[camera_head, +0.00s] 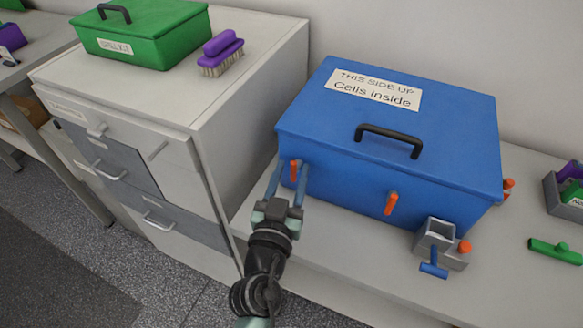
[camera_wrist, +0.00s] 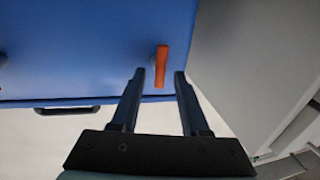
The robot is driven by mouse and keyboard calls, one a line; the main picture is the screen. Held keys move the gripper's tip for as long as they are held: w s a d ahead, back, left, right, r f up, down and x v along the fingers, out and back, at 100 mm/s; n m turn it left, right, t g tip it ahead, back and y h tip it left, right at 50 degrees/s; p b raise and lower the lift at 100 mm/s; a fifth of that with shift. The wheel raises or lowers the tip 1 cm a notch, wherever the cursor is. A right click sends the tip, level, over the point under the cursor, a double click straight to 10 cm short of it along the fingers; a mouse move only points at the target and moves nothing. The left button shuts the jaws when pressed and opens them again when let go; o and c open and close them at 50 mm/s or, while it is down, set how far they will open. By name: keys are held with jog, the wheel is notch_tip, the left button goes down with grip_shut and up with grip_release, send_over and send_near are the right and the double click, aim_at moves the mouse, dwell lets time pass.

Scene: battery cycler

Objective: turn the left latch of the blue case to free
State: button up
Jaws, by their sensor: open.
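The blue case (camera_head: 330,190) stands on the white bench, with a black handle on its lid and a label reading "THIS SIDE UP / Cells inside". Its left latch (camera_head: 294,171) is a small orange lever at the left of the front face, roughly upright. My gripper (camera_head: 291,172) is open at that latch, one finger on each side of it. In the wrist view the orange latch (camera_wrist: 161,66) shows between the tips of my open gripper (camera_wrist: 159,76), with a gap on both sides. Whether the fingers reach its full depth is unclear.
A second orange latch (camera_head: 391,203) is further right on the front. A grey holder (camera_head: 436,236) with blue and orange levers stands before the case. A drawer cabinet (camera_head: 235,90) on the left carries a green box (camera_head: 140,35) and a purple brush (camera_head: 221,52).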

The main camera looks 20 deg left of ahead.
jog(key=shift+w, duration=0.2)
grip_shut()
